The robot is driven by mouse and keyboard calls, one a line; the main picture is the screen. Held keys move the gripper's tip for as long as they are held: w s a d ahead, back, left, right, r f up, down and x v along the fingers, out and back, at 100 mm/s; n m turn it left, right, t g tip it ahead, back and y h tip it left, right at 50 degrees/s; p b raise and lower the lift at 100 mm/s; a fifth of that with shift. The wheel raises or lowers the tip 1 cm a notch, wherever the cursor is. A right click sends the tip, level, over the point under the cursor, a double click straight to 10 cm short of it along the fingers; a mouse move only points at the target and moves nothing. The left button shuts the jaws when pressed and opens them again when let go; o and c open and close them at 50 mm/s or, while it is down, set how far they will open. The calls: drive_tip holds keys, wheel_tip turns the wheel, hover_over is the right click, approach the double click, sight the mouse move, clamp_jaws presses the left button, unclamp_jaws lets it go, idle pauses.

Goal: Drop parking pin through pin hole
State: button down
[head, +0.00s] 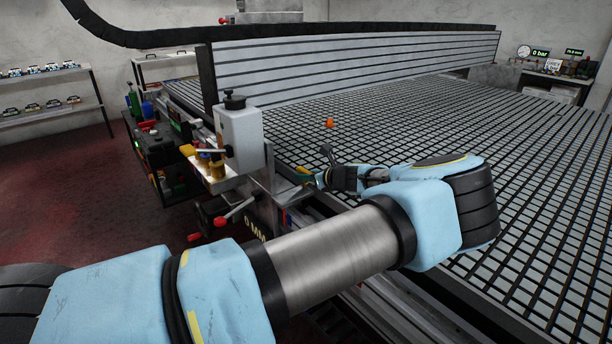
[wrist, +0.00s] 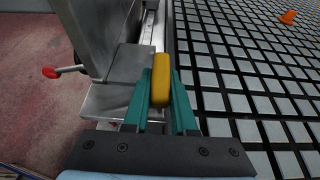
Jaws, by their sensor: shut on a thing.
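My gripper (head: 318,179) is at the table's near left edge, beside the grey upright housing of the gantry end. In the wrist view its two teal fingers (wrist: 160,100) are shut on a rounded yellow piece, which I take to be the parking pin (wrist: 161,75). Only its yellow top shows; any shaft below is hidden. In the head view a small yellow bit of it (head: 303,171) shows at the fingertips. A flat metal ledge (wrist: 113,97) lies just left of the fingers in the wrist view. I cannot make out the pin hole in either view.
The gridded vacuum table (head: 500,160) spreads to the right, mostly bare. A small orange object (head: 330,123) lies on it. The long gantry beam (head: 350,65) stands across the back. A red-knobbed lever (wrist: 52,72) sticks out left of the ledge. A white housing (head: 240,135) stands left.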

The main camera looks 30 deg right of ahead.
drive_tip(key=shift+f+b, duration=0.45)
drive_tip(key=shift+f, duration=0.3)
drive_tip(key=c, duration=0.7)
unclamp_jaws()
drive_tip(key=shift+o, duration=0.2)
drive_tip(key=shift+s+d, duration=0.2)
drive_tip(key=shift+s, duration=0.25)
drive_tip(key=b+v, duration=0.3)
drive_tip(key=v, duration=0.7)
drive_tip(key=shift+a+r, duration=0.2)
drive_tip(key=shift+a, duration=0.05)
